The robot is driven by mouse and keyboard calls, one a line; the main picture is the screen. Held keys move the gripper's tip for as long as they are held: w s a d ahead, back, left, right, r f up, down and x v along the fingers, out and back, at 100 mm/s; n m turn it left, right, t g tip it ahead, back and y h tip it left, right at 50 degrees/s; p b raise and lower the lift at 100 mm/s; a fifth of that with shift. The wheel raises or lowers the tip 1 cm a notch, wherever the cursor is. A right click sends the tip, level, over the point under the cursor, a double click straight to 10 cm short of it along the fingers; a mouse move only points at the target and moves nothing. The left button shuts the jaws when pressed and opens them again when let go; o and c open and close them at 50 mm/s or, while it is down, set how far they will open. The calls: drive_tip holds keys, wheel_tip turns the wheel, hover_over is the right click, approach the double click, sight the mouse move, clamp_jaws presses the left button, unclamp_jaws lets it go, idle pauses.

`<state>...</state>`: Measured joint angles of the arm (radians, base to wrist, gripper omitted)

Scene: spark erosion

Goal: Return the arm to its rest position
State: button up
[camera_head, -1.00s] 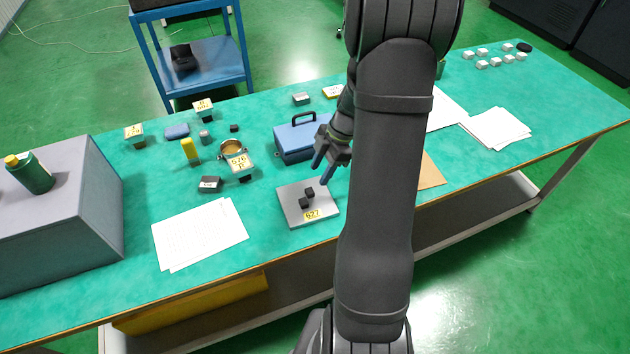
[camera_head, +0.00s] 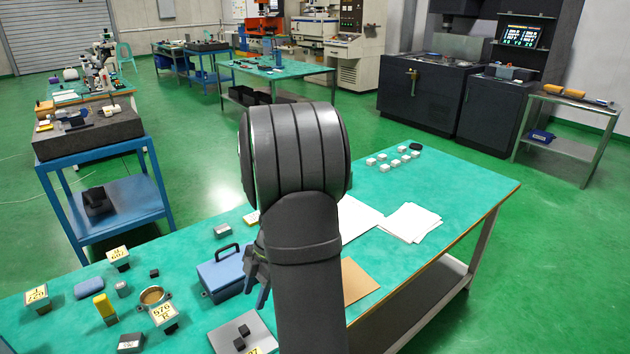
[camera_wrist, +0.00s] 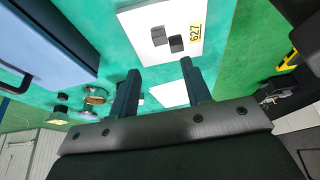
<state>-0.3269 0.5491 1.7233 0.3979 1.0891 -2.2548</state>
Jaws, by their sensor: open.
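My gripper (camera_head: 258,288) is partly hidden behind my dark arm in the head view. Its fingers point down, above the green bench beside the blue case. In the wrist view my gripper (camera_wrist: 160,70) shows two separate fingers with nothing between them. A light plate (camera_head: 222,338) with two small dark blocks and a yellow 627 label lies near the fingers, cut by the head view's lower edge. The plate also shows beyond the fingertips in the wrist view (camera_wrist: 135,24). My arm stands bent in the middle of the head view.
A blue case (camera_head: 222,274) with a dark handle stands left of my gripper. A metal ring (camera_head: 153,297), a yellow cylinder (camera_head: 105,309) and labelled blocks lie further left. White papers (camera_head: 408,222) and a brown sheet (camera_head: 357,282) lie right. Small white blocks (camera_head: 397,157) stand at the far end.

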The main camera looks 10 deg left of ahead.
sight(245, 329)
drive_tip(key=x, duration=1)
drive_tip(key=shift+f, duration=0.2)
wheel_tip(245, 329, up, 2)
drive_tip(key=shift+r, duration=1.05)
drive_tip(key=shift+f, duration=0.1)
